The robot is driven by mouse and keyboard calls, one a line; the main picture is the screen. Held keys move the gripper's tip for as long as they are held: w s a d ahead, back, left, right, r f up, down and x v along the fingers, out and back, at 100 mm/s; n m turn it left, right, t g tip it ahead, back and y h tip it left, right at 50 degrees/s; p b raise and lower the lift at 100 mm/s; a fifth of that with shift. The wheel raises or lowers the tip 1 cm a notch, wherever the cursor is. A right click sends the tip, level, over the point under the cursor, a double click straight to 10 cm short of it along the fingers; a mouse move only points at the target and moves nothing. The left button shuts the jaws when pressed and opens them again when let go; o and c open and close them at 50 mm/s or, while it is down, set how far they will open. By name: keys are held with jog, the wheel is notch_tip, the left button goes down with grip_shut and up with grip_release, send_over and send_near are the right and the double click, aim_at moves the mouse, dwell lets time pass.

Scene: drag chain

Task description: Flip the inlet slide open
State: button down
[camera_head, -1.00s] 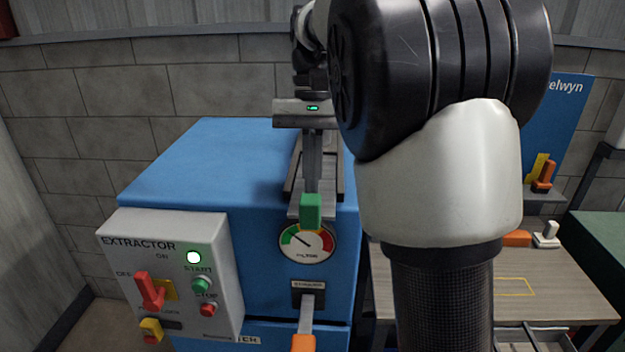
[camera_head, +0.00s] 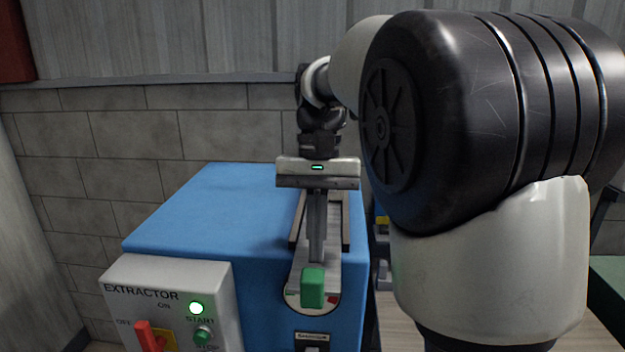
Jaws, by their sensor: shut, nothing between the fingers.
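The inlet slide is a grey metal plate (camera_head: 299,278) in a dark-railed track (camera_head: 345,225) on top of the blue extractor (camera_head: 215,210). Its green handle (camera_head: 313,289) sticks out at the front end, above the front face. My gripper (camera_head: 317,261) points down over the track, its fingers shut with nothing between them. The fingertips are just behind the green handle in the picture. I cannot tell whether they touch the handle or the plate.
A grey control box (camera_head: 168,300) with a lit green lamp and a red switch is at the front left. My arm covers much of the right side. A block wall (camera_head: 140,140) stands behind.

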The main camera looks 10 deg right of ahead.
jog(key=shift+w+d+r, duration=0.2)
jog(key=shift+w+r, duration=0.25)
jog(key=shift+w, duration=0.15)
jog(key=shift+w+d+r, duration=0.15)
jog(key=shift+w+r, duration=0.25)
jog(key=shift+w, duration=0.15)
jog(key=v, duration=0.8)
jog(key=shift+s+p, duration=0.4)
jog(key=shift+s+a+r, duration=0.1)
